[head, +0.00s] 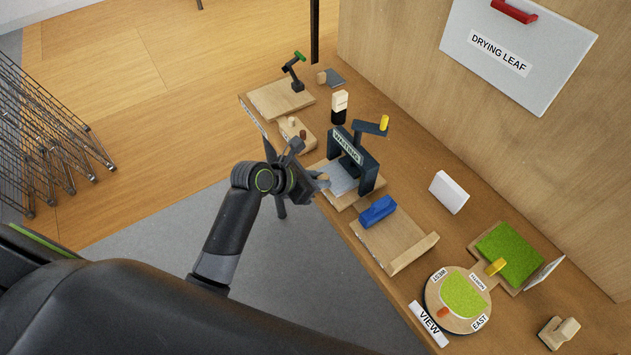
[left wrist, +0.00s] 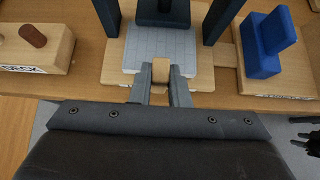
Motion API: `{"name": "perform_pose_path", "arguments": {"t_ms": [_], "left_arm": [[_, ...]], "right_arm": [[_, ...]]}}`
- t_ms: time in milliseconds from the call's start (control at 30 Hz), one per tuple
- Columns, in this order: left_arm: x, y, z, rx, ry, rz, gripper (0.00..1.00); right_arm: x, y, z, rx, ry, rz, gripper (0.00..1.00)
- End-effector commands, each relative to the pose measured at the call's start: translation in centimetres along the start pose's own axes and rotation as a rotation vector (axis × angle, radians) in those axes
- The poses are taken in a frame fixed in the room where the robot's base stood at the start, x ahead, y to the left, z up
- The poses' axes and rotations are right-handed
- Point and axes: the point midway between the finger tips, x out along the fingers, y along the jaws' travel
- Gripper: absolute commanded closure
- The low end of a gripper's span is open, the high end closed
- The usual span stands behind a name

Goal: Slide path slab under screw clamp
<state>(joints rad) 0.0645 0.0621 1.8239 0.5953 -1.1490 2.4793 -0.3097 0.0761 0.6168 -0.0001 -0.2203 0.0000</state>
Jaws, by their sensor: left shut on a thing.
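The path slab (head: 342,178) is a pale grey, gridded plate on a wooden base. It also shows in the left wrist view (left wrist: 150,58), with a small wooden tab (left wrist: 161,70) at its near edge. The screw clamp (head: 368,167) is a dark frame with a sign and a yellow-tipped handle. In the left wrist view, its posts stand at either side of the slab's far part and a dark pad (left wrist: 165,12) hangs between them. Whether the pad touches the slab is unclear. My left gripper (head: 322,182) is shut on the tab. My right gripper is not seen.
A blue block (head: 378,210) on a wooden board stands right of the clamp. A wooden block with pegs (head: 297,132) stands left. A white block (head: 449,192) and a round VIEW turntable (head: 430,295) are farther right. Floor lies beyond the bench's near edge.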

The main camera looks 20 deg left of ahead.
Motion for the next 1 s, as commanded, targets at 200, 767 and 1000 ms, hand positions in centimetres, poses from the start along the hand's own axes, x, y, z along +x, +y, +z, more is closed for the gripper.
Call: {"name": "perform_pose_path", "arguments": {"t_ms": [200,767,1000], "left_arm": [[0.7,-0.1,0.6,-0.001,-0.001,-0.001,1.00],[2.2,0.0,1.9,-0.001,-0.001,-0.001,1.00],[2.4,0.0,2.0,-0.001,-0.001,-0.001,1.00]], "right_arm": [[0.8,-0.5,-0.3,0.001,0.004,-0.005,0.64],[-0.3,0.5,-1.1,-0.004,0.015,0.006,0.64],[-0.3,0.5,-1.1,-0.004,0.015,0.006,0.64]]}}
